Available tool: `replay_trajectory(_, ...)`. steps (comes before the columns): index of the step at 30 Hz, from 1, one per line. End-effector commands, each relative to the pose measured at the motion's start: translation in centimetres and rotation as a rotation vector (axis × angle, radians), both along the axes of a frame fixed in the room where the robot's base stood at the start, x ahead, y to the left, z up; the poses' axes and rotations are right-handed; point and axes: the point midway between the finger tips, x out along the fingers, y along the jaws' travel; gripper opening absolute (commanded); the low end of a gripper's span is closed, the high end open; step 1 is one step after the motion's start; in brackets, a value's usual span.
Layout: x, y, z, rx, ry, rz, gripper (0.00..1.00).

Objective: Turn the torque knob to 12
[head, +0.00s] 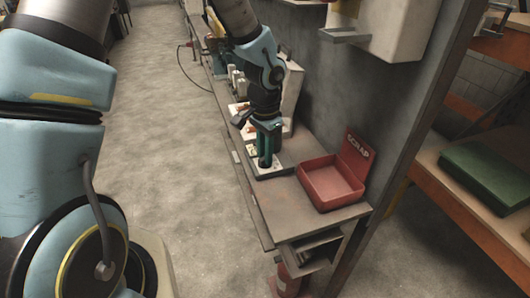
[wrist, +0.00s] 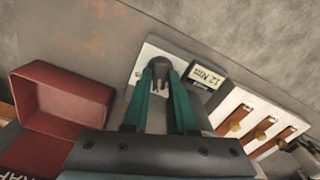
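The torque knob (wrist: 160,68) is dark and round and sits on a pale plate (wrist: 139,76) on the bench. Beside it in the wrist view, a small display (wrist: 207,77) appears to read 12 Nm. My gripper (wrist: 161,76) has teal fingers, and their tips lie on both sides of the knob, seemingly touching it. In the head view my gripper (head: 265,160) reaches down to the plate near the bench's front end, and the knob is hidden there.
A red scrap bin (head: 330,185) stands right of the plate in the head view. In the wrist view a white rack (wrist: 262,125) with several orange-brown pieces lies on the other side. The bench (head: 290,215) is bare in front of the plate.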

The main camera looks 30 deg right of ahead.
Motion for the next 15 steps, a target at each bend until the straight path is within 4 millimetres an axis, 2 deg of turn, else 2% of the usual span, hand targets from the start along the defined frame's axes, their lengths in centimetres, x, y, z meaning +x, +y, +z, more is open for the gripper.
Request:
replay_trajectory(1,0.0,0.0,0.01,0.0,0.0,0.0,0.32)
replay_trajectory(6,-0.01,0.02,-0.01,0.001,0.0,0.0,0.5)
replay_trajectory(15,0.02,0.03,0.32,0.0,0.0,0.001,0.5)
